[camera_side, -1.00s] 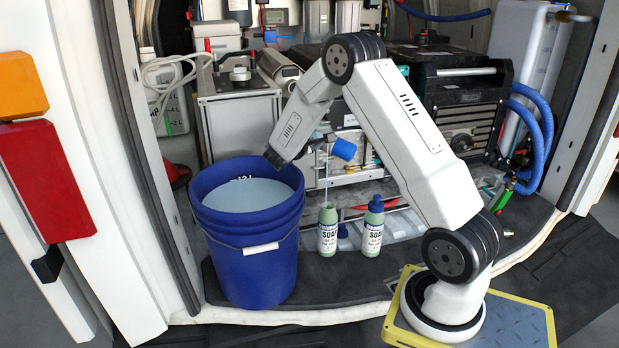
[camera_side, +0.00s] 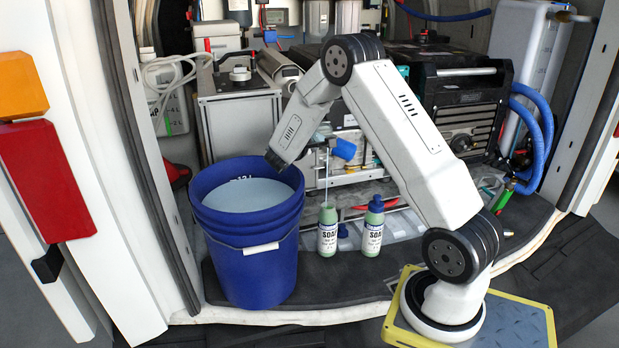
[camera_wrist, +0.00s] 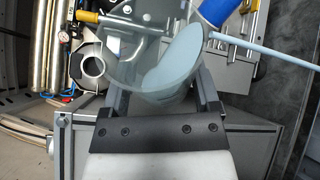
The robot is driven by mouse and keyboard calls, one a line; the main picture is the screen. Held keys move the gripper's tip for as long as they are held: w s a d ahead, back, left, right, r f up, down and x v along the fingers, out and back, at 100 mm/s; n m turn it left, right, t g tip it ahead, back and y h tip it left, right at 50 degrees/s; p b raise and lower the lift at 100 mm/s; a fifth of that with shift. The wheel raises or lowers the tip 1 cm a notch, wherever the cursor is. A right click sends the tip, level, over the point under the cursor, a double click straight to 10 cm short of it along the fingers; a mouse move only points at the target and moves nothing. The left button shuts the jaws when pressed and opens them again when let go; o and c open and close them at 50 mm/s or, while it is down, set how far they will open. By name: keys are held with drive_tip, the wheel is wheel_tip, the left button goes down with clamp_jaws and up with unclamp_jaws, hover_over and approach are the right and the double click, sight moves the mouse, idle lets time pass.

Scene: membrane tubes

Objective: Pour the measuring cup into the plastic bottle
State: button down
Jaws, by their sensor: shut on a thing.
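My gripper (camera_side: 318,138) is shut on the clear measuring cup (camera_wrist: 125,68), high above the deck. The cup is tilted and holds pale blue liquid (camera_wrist: 175,62). A thin pale stream (camera_side: 327,180) falls from it towards the open mouth of the left soap bottle (camera_side: 328,238), which stands upright and uncapped below. Whether all of it enters the mouth is too small to tell. The cup's body is mostly hidden in the side view.
A blue bucket (camera_side: 250,265) of pale liquid stands left. A second soap bottle (camera_side: 373,233) with a blue cap stands right of the open one. A loose blue cap (camera_side: 342,231) lies between them. Machinery (camera_side: 455,95) fills the back.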

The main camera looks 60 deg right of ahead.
drive_tip(key=shift+s+a+r+m+h, duration=0.1)
drive_tip(key=shift+s+r+m+h, duration=0.2)
drive_tip(key=shift+m, duration=0.35)
drive_tip(key=shift+s+a+r+m+h, duration=0.1)
drive_tip(key=shift+r+m+h, duration=0.25)
drive_tip(key=shift+m, duration=0.35)
drive_tip(key=shift+s+a+r+m+h, duration=0.15)
drive_tip(key=shift+r+m, duration=0.25)
drive_tip(key=shift+m, duration=0.25)
idle(1.0)
drive_tip(key=shift+s+r+m+h, duration=0.15)
drive_tip(key=shift+r+m+h, duration=0.15)
drive_tip(key=shift+m, duration=0.4)
drive_tip(key=n, duration=0.1)
drive_tip(key=w+f+n+y, duration=0.1)
drive_tip(key=n, duration=0.1)
drive_tip(key=f+n+y, duration=0.1)
drive_tip(key=shift+w+d+f+n, duration=0.15)
drive_tip(key=shift+w+d+n, duration=0.05)
drive_tip(key=shift+d+n, duration=0.2)
drive_tip(key=shift+f, duration=0.15)
